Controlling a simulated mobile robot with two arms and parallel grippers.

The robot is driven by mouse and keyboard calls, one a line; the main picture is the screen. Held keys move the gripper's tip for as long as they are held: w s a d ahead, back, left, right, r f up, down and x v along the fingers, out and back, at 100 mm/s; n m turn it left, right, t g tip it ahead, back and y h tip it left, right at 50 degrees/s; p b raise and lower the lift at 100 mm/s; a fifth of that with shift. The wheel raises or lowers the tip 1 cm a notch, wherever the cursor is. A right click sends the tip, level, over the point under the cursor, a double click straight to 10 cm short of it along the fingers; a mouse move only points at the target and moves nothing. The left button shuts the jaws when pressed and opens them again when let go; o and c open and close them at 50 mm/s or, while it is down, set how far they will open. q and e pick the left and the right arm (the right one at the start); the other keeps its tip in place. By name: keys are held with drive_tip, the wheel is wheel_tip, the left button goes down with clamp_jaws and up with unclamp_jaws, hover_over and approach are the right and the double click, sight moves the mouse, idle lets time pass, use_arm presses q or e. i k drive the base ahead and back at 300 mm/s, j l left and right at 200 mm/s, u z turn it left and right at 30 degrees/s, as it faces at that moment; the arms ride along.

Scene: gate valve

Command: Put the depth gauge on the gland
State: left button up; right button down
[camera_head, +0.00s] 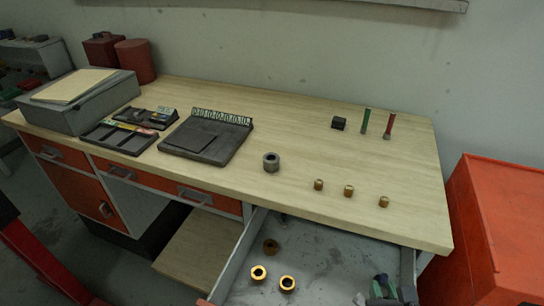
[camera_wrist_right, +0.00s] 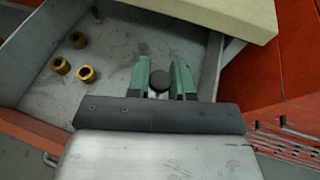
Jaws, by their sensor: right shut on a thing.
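My right gripper (camera_head: 383,290) is low at the right end of the open drawer. In the wrist view its green fingers (camera_wrist_right: 160,80) are shut on a dark, round-ended piece (camera_wrist_right: 159,82). This may be the depth gauge; most of it is hidden between the fingers. A grey ring-shaped metal part (camera_head: 271,162), possibly the gland, stands on the bench near its front edge, up and left of the gripper and well apart from it. My left gripper is not in view.
The open drawer (camera_head: 330,262) holds several brass rings (camera_head: 287,284). Small brass pieces (camera_head: 348,190) line the bench front. A black block (camera_head: 338,123), green rod (camera_head: 365,121) and red rod (camera_head: 389,126) stand behind. An orange cabinet (camera_head: 500,220) is at right. The bench middle is clear.

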sight(271, 158)
drive_tip(key=i+j+z, duration=0.15)
drive_tip(key=j, duration=0.4)
drive_tip(key=i+j+z, duration=0.2)
drive_tip(key=j, duration=0.35)
drive_tip(key=i+j+z, duration=0.15)
drive_tip(key=j, duration=0.4)
drive_tip(key=j+z, duration=0.2)
drive_tip(key=j, duration=0.4)
drive_tip(key=i, duration=0.05)
